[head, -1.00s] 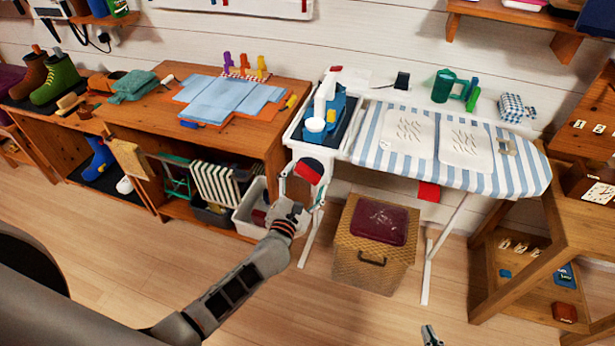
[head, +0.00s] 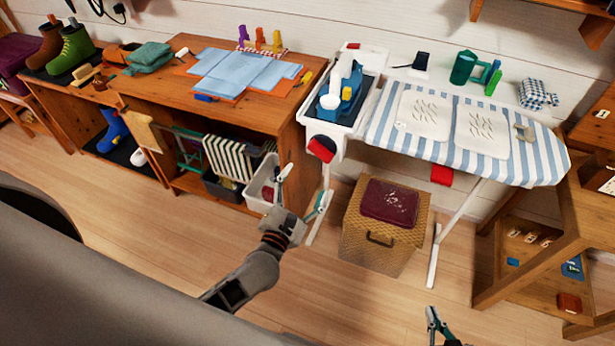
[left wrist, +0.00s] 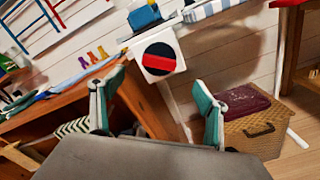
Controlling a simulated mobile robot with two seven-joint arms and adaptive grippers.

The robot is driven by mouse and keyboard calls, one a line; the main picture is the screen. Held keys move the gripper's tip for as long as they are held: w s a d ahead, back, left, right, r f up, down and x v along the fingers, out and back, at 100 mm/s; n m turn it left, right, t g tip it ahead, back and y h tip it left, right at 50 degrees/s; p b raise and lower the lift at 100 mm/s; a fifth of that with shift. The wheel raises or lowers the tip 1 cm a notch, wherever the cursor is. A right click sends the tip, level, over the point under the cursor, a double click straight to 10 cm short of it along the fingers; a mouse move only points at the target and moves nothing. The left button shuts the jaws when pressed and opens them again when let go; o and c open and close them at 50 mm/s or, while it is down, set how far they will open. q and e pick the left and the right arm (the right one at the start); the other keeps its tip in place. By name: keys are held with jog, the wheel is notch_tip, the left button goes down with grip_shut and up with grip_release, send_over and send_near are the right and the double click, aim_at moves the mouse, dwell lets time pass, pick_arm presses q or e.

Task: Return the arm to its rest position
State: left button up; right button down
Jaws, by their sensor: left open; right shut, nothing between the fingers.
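My left gripper (head: 301,188) is open and empty in the head view. It is over the floor in front of the gap between the wooden bench (head: 230,121) and the wicker hamper (head: 385,222). In the left wrist view its two green-tipped fingers (left wrist: 158,108) stand wide apart with nothing between them. My left arm (head: 255,275) reaches in from the lower left. My right gripper (head: 432,322) shows only partly at the bottom edge of the head view, and its fingertips look close together.
A striped ironing board (head: 545,165) stands at the right, with a white end holding a blue iron (head: 345,95). A red and black round item (head: 322,148) is on its front; it also shows in the left wrist view (left wrist: 159,62). A wooden shelf unit (head: 490,290) is far right. The front floor is clear.

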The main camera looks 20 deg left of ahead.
pick_arm(q)
jog(key=s+d+f+m+g+h, duration=0.35)
jog(key=s+m, duration=0.65)
jog(key=m, duration=0.9)
jog(key=s+a+f+m+g+y, duration=0.1)
jog(key=s+a+f+m+g, duration=0.2)
jog(key=s+f+m, duration=0.4)
jog(key=s+a+m, duration=0.1)
jog(key=s+m, duration=0.1)
jog(key=m, duration=0.5)
jog(key=shift+f+g, duration=0.25)
jog(key=shift+g, duration=0.1)
